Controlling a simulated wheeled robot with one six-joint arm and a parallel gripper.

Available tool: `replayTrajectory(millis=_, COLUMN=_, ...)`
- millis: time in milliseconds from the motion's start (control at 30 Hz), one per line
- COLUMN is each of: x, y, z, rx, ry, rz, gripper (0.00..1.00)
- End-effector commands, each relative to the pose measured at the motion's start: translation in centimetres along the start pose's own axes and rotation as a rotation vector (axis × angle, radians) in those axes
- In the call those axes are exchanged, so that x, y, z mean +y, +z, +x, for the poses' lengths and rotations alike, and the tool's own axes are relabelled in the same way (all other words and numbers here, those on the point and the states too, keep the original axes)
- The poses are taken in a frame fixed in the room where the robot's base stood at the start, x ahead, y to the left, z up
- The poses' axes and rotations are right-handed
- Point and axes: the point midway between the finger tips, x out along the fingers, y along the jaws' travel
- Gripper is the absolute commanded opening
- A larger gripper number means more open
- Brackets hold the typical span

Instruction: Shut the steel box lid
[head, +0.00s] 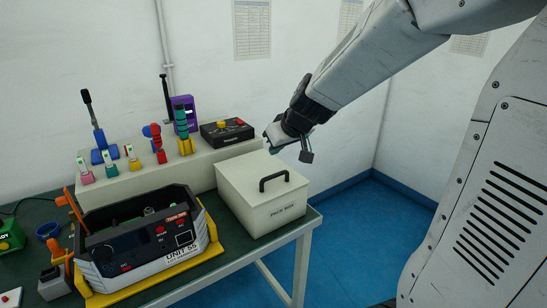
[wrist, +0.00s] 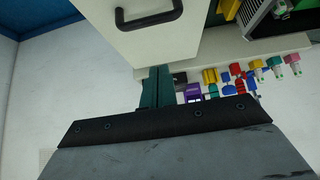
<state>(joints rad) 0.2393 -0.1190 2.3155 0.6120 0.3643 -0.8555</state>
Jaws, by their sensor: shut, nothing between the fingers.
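The box (head: 275,216) is cream-coloured, with lettering on its front that looks like "PACK BOX". It stands at the right end of the green bench. Its lid (head: 245,178) lies level on top, with no gap that I can see. A black bar handle (head: 274,180) is on the lid; it also shows at the top of the wrist view (wrist: 148,18). My gripper (head: 272,144) is above the back part of the box, apart from the handle. In the wrist view its dark green fingers (wrist: 157,78) are together and empty, near the box's edge. Whether they touch it I cannot tell.
An open-topped unit (head: 150,245) sits in a yellow cradle left of the box. Behind, a cream shelf (head: 190,170) carries coloured connectors, a purple device (head: 184,112) and a black button box (head: 227,132). A white wall is behind; blue floor (head: 350,235) is clear to the right.

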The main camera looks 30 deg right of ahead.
Motion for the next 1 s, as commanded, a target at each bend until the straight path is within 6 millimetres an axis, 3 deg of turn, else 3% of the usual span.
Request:
replayTrajectory(millis=500, x=0.0, y=8.7, z=-1.5, rx=-0.001, ry=0.002, rz=0.004, gripper=0.00)
replayTrajectory(millis=867, x=0.0, y=9.8, z=-1.7, rx=0.000, ry=0.001, rz=0.013, gripper=0.00)
replayTrajectory(millis=1000, x=-1.2, y=10.5, z=-1.7, rx=-0.036, ry=-0.056, rz=0.119, gripper=0.00)
